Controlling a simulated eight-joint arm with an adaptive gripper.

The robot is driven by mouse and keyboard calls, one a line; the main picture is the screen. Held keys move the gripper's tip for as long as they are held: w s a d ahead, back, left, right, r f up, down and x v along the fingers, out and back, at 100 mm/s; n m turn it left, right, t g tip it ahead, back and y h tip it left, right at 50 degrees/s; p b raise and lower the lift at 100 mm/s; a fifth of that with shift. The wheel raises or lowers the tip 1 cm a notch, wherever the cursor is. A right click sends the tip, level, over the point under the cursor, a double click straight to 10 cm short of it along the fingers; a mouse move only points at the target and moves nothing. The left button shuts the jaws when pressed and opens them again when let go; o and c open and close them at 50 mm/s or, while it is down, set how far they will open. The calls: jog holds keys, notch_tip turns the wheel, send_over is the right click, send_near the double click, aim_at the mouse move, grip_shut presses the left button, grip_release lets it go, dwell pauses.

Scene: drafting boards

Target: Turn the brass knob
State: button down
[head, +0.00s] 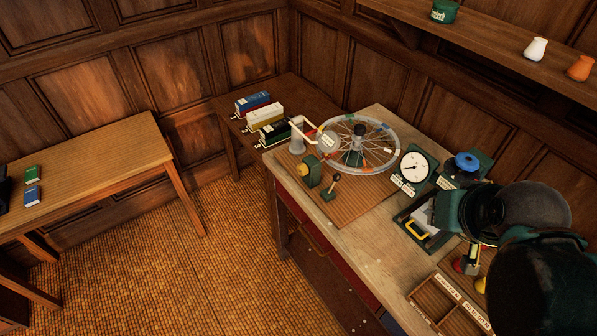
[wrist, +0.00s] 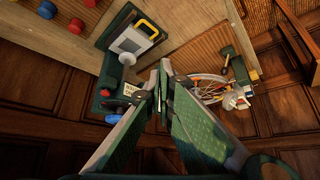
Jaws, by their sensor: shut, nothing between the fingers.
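The brass knob (head: 303,169) is a small yellowish round knob on a dark green block (head: 314,172), near the left front edge of the workbench in the head view.
A small lever (head: 331,188) stands beside the knob block. Behind are a spoked wheel (head: 385,158) and a white crank (head: 304,132). A dial gauge (head: 414,167), blue handwheel (head: 467,162) and yellow-handled device (head: 417,230) lie toward my arm. Bare bench wood (head: 365,240) shows at the front.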

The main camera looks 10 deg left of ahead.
jog(key=c, duration=3.1)
grip_release()
jog(key=shift+c, duration=0.2)
jog(key=o, duration=1.1)
jog(key=shift+w+f, duration=0.1)
jog(key=shift+w, duration=0.05)
jog(key=shift+o, duration=0.2)
jog(key=shift+w+a+f+g+h+b, duration=0.15)
jog(key=shift+w+f+g+h+b, duration=0.1)
jog(key=shift+w, duration=0.25)
jog(key=shift+w+a+f+g+h+b, duration=0.15)
jog(key=shift+w+f, duration=0.1)
jog(key=shift+w, duration=0.25)
jog(key=w+a+f+h+b, duration=0.2)
jog(key=w+a+f+h, duration=0.15)
jog(key=w, duration=0.65)
jog(key=m+t+h+b, duration=0.4)
jog(key=m+t+h, duration=0.1)
jog(key=h, duration=0.3)
send_over(304, 169)
jog(key=s, duration=0.5)
notch_tip(304, 169, down, 5)
jog(key=a+f+m+t+b, duration=0.1)
jog(key=a+f+m, duration=0.3)
jog(key=a+f, duration=0.3)
jog(key=shift+s+a+f+b, duration=0.2)
jog(key=shift+s+a+b, duration=0.1)
jog(key=shift+s+b, duration=0.1)
jog(key=shift+h, duration=0.25)
